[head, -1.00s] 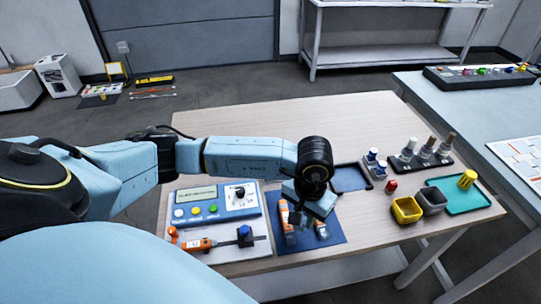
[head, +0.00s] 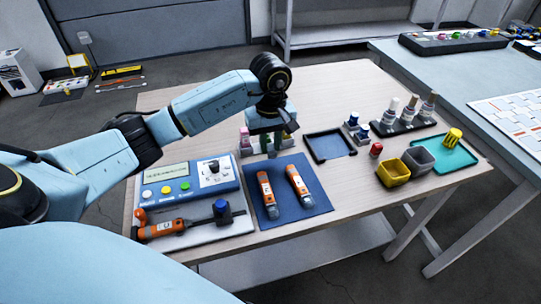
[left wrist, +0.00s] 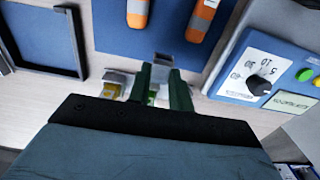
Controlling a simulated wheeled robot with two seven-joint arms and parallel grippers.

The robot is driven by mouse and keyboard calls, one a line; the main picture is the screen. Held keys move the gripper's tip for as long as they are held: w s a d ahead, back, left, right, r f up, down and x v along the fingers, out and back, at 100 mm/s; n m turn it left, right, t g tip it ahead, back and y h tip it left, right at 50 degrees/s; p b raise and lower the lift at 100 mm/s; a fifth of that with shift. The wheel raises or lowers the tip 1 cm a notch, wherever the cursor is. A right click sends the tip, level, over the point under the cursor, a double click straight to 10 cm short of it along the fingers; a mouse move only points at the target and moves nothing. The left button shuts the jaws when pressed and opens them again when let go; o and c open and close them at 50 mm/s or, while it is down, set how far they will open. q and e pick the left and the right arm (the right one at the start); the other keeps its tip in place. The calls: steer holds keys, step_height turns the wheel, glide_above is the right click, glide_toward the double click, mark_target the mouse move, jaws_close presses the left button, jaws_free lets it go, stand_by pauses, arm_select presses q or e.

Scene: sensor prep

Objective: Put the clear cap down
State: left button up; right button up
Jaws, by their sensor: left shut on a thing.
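My left gripper (head: 271,148) is at the back edge of the blue mat (head: 268,212), pointing down. In the left wrist view its dark green fingers (left wrist: 161,78) are close together, shut on a small greyish see-through piece, which looks like the clear cap (left wrist: 163,60). The cap is too small to make out in the head view. Two orange sensor pens (head: 267,190) (head: 297,182) lie side by side on the mat, with greyish ends toward the front. My right gripper is not in view.
Small bottles, one with a pink top (head: 245,136), stand close behind the gripper. A meter (head: 190,187) and a third orange pen (head: 160,229) lie left. A dark empty tray (head: 331,146) is right. Yellow (head: 393,173) and grey bins stand farther right.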

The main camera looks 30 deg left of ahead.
mark_target(271, 147)
arm_select(q)
step_height(271, 147, down, 4)
steer(key=shift+r+b, duration=0.25)
steer(key=shift+b, duration=0.1)
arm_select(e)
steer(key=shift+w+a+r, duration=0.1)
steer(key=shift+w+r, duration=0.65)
arm_select(q)
steer(key=shift+f, duration=0.1)
steer(key=shift+f, duration=0.1)
steer(key=o, duration=0.7)
steer(key=shift+o, duration=0.2)
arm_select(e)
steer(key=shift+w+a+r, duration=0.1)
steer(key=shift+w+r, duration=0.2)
arm_select(q)
steer(key=shift+r, duration=0.2)
step_height(271, 147, up, 8)
steer(key=shift+f+p, duration=0.25)
steer(key=shift+p, duration=0.55)
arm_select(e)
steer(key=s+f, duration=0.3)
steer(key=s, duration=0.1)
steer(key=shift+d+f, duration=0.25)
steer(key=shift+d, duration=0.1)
